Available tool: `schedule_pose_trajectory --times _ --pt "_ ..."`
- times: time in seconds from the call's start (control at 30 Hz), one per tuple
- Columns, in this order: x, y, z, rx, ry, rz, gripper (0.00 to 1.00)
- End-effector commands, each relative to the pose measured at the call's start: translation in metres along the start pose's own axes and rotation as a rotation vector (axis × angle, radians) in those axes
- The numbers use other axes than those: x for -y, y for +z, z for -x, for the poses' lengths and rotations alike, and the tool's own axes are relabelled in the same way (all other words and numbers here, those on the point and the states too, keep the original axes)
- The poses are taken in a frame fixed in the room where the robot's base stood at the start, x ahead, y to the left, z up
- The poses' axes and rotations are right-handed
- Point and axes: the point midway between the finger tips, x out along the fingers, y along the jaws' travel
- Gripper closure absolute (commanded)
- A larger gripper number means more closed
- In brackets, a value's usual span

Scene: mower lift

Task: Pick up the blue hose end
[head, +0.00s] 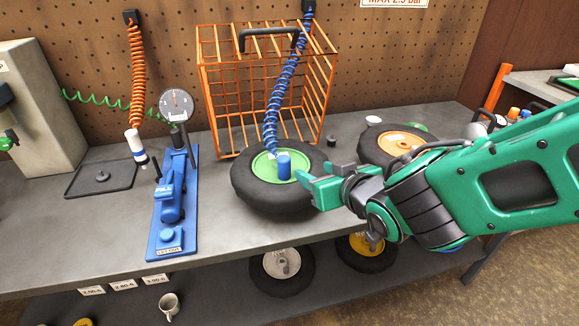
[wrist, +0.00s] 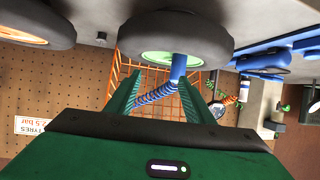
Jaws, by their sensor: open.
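The blue hose end (head: 284,165) is a short blue cylinder at the green hub of a black tyre (head: 262,195) on the bench. Its blue coiled hose (head: 277,95) runs up to a fitting on the pegboard. My gripper (head: 306,180) is open, just right of the hose end in the head view, with its fingers pointing at it. In the wrist view the hose end (wrist: 178,68) shows near the tip of the right finger of my gripper (wrist: 160,78). I cannot tell whether they touch. The coil passes behind the fingers there.
An orange wire cage (head: 225,80) stands behind the tyre. A blue pump (head: 170,200) with a gauge and an orange coiled hose (head: 137,70) are left. A second tyre with an orange hub (head: 400,142) lies partly behind my arm. Wheels lie on the lower shelf.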

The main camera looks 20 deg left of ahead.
Motion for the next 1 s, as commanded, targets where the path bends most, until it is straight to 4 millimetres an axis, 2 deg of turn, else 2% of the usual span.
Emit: schedule_pose_trajectory --times 0.03,0.1,0.2,0.5,0.77,1.0 --pt "0.015 -0.001 -0.002 -0.016 -0.025 0.009 0.52" --pt "0.026 -0.004 -0.003 -0.034 -0.046 0.015 0.52" --pt "0.033 -0.005 -0.009 -0.044 -0.058 0.018 0.52" --pt "0.035 -0.007 -0.047 -0.044 -0.057 0.017 0.52" --pt "0.035 -0.007 -0.062 -0.045 -0.057 0.017 0.52" --pt "0.037 -0.006 -0.091 -0.044 -0.056 0.018 0.52"
